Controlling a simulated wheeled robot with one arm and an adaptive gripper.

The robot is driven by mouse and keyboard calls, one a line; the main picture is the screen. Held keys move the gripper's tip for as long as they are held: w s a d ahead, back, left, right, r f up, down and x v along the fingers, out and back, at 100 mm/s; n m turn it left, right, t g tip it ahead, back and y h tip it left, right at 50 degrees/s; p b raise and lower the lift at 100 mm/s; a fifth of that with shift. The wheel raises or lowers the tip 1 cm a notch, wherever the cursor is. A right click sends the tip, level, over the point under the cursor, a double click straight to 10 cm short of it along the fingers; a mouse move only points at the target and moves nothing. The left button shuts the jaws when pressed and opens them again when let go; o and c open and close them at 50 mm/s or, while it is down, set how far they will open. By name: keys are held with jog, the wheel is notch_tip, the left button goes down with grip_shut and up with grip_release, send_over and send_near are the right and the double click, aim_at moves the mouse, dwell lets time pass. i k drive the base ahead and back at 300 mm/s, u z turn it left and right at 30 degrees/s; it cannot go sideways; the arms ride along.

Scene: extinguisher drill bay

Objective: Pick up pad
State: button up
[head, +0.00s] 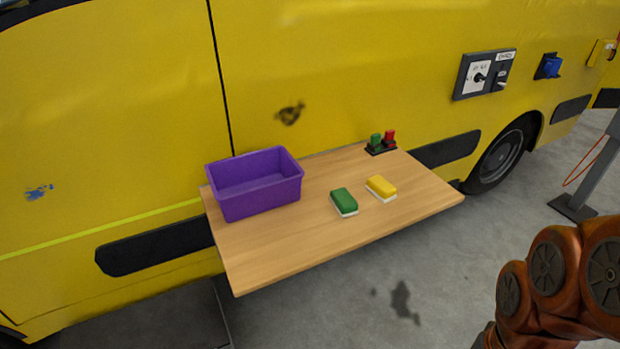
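A green pad (344,201) with a pale underside lies near the middle of the wooden table (270,254). A yellow pad (382,187), also with a pale underside, lies just to its right, with a small gap between them. The task does not say which pad it names. Both lie flat on bare wood. My orange arm shows at the lower right, well apart from the table. My gripper is out of view.
An open purple bin (262,199) stands on the table's left part. A small black holder (381,149) with green and red pieces sits at the back edge. A yellow vehicle (120,90) stands close behind. The table's front and right parts are clear.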

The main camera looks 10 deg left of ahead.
aim_at(384, 191)
jog(key=u, duration=0.8)
jog(key=i, duration=0.85)
jog(key=u, duration=0.55)
